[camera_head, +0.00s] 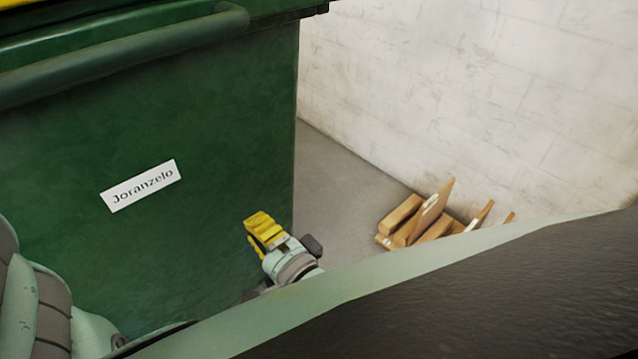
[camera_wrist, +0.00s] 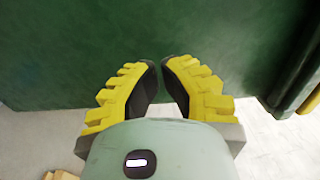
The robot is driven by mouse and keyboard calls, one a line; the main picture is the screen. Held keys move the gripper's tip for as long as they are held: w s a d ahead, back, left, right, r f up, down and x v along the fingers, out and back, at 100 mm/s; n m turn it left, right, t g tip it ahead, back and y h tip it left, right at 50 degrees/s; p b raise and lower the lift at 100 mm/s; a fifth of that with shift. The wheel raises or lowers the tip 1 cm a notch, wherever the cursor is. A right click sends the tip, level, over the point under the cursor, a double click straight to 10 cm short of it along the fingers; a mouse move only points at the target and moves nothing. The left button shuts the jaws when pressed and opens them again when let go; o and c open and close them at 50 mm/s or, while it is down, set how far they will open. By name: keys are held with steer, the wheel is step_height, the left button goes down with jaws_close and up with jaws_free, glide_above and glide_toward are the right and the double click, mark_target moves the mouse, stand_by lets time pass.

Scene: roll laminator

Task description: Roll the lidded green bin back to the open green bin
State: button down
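A big dark green bin (camera_head: 190,100) fills the left of the head view. It has a thick bar along its upper front and a white label (camera_head: 140,186) reading "Joranzelo". Its top is mostly cut off, so I cannot tell whether it is lidded or open. No second bin is recognisable. My gripper (camera_head: 256,232) is in front of the bin's lower right. In the wrist view, its yellow fingers (camera_wrist: 158,62) have a narrow gap between the tips and nothing held. The green surface (camera_wrist: 70,45) is behind them; contact cannot be told.
Wooden boards and blocks (camera_head: 425,215) lie on the grey floor by the pale block wall (camera_head: 480,90). Some bare floor (camera_head: 345,185) shows between the bin and the wall. A yellow edge (camera_wrist: 310,98) shows at the right of the wrist view.

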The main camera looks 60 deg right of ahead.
mark_target(214, 182)
steer(key=x, duration=1.3)
steer(key=shift+a+r, duration=0.1)
